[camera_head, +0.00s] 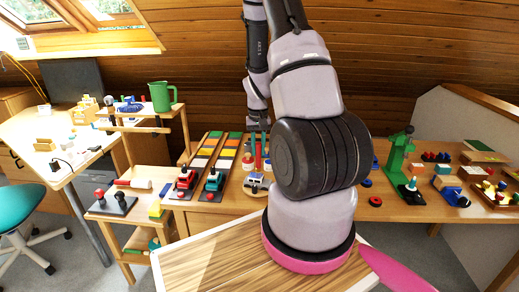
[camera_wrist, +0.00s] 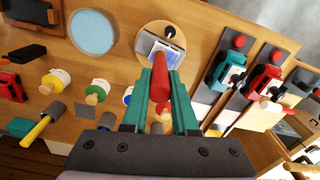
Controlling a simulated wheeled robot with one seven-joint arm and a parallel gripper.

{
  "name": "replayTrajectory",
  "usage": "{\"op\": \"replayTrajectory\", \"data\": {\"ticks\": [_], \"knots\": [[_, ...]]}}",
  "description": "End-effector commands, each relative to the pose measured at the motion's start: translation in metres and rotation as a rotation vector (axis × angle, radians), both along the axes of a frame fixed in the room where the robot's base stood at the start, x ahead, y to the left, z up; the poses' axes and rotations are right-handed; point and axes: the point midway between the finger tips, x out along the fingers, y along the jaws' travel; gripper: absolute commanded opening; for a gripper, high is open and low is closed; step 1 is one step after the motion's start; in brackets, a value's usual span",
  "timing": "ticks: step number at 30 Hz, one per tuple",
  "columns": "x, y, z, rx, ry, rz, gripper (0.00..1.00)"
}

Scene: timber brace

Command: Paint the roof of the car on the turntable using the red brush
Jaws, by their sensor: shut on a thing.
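The turntable is a round wooden disc (camera_wrist: 148,32) with a black knob at its far side in the wrist view; it also shows in the head view (camera_head: 249,190), partly behind my arm. The car (camera_wrist: 165,47), blue with a pale top, stands on the disc and is partly covered by the brush. My gripper (camera_wrist: 163,88) has teal fingers and is shut on the red brush (camera_wrist: 161,75), whose red handle stands between them. The brush is over the near side of the turntable, close to the car. Its tip is hidden, so contact with the roof cannot be told.
A teal vehicle (camera_wrist: 228,72) and a red vehicle (camera_wrist: 265,80) stand on dark boards to the right in the wrist view. Several paint pots (camera_wrist: 97,90), a yellow-handled tool (camera_wrist: 36,129) and a pale blue disc (camera_wrist: 92,32) are to the left. A green press (camera_head: 397,160) stands on the bench.

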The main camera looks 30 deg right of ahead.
Motion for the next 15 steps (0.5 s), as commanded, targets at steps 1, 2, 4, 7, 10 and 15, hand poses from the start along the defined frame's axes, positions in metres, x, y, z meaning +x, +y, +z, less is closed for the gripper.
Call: {"op": "replayTrajectory", "data": {"ticks": [1, 2, 4, 7, 10, 15], "knots": [[-0.002, -0.002, 0.000, 0.000, 0.001, -0.002, 0.00], [-0.004, -0.004, -0.001, 0.000, 0.001, -0.002, 0.00], [-0.007, -0.007, -0.001, 0.000, 0.001, -0.001, 0.00], [-0.009, -0.008, -0.002, 0.000, 0.001, 0.000, 0.00], [-0.006, -0.005, -0.002, 0.001, 0.002, 0.001, 0.00], [0.000, 0.002, 0.000, 0.001, 0.002, 0.001, 0.00]]}}
